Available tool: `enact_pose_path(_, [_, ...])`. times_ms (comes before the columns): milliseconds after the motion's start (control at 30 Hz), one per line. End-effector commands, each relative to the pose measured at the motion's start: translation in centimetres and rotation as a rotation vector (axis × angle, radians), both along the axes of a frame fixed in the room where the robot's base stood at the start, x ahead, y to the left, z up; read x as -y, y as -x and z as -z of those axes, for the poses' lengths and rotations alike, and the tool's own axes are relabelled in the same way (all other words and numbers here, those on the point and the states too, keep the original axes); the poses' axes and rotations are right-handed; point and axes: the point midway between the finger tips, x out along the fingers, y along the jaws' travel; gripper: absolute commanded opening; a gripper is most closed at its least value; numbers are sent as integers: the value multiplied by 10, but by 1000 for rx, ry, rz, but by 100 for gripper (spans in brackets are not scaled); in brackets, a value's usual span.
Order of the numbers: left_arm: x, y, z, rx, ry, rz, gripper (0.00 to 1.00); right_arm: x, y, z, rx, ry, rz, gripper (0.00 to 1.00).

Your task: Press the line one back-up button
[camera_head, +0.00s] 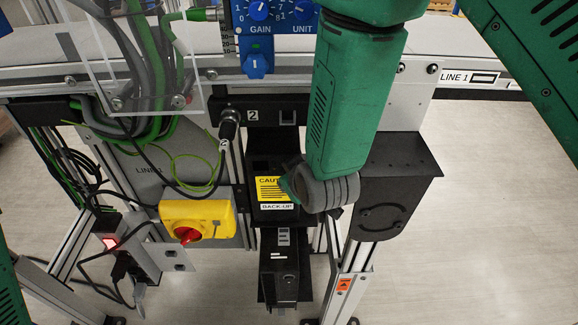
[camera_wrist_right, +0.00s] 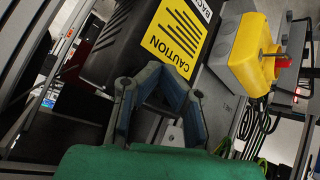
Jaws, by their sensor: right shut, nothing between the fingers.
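The back-up box is a black unit (camera_head: 264,160) under the conveyor, with a yellow caution label (camera_head: 268,188) and a white BACK-UP label (camera_head: 277,207). In the right wrist view the caution label (camera_wrist_right: 172,40) is large and close, ahead of the fingers. My right gripper (camera_wrist_right: 158,78) is shut and empty, its fingertips near the black box's lower edge in that view; I cannot tell if they touch. In the head view my right wrist hides most of the gripper and the box's right side. No button on the box can be made out. My left gripper is not in view.
A yellow switch box with a red knob (camera_head: 190,234) sits left of the back-up box. Cables (camera_head: 110,120) hang at the left. A blue dial panel (camera_head: 262,15) is above. A LINE 1 label (camera_head: 457,77) is on the right rail. A black bracket (camera_head: 398,170) stands right of my wrist.

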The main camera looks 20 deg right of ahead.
Motion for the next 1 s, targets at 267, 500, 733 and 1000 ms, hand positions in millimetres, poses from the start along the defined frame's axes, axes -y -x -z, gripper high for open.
enact_pose_path(267, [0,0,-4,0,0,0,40,-3,12,0,-3,1,-1,0])
enact_pose_path(500, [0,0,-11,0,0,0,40,-10,35,-1,-3,1,-1,0])
enact_pose_path(733, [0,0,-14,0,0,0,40,-14,48,0,0,2,-2,0])
enact_pose_path(1000, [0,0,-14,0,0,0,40,-14,48,0,1,4,-4,0])
